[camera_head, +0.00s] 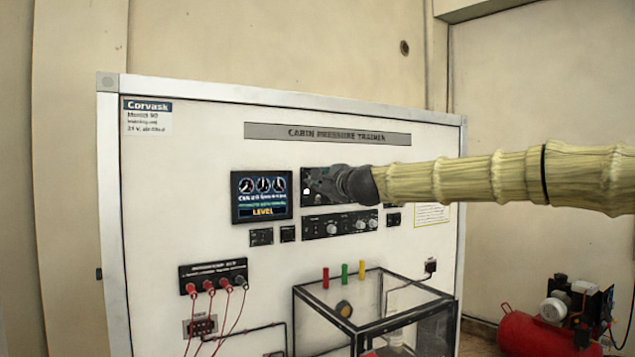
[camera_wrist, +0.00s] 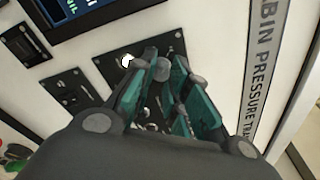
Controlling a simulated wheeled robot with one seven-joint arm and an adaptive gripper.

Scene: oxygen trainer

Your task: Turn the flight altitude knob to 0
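My gripper (camera_head: 330,183) reaches in from the right and stands before the upper black panel (camera_head: 319,206) of the white trainer board. It covers much of that panel. In the wrist view, the two teal-padded fingers of my gripper (camera_wrist: 163,62) stand apart at the tips, with a grey round knob-like part (camera_wrist: 160,70) between them. I cannot tell whether the pads touch it. A small white spot (camera_wrist: 127,61) shows on the panel beside the left finger. I cannot read a flight altitude label or the knob's setting.
A lit display (camera_head: 262,196) is left of the panel. A lower panel with knobs (camera_head: 340,224) sits just below my gripper. A clear black-framed box (camera_head: 395,318) juts out below. Red leads (camera_head: 218,292) hang at lower left. A red compressor (camera_head: 540,330) stands at right.

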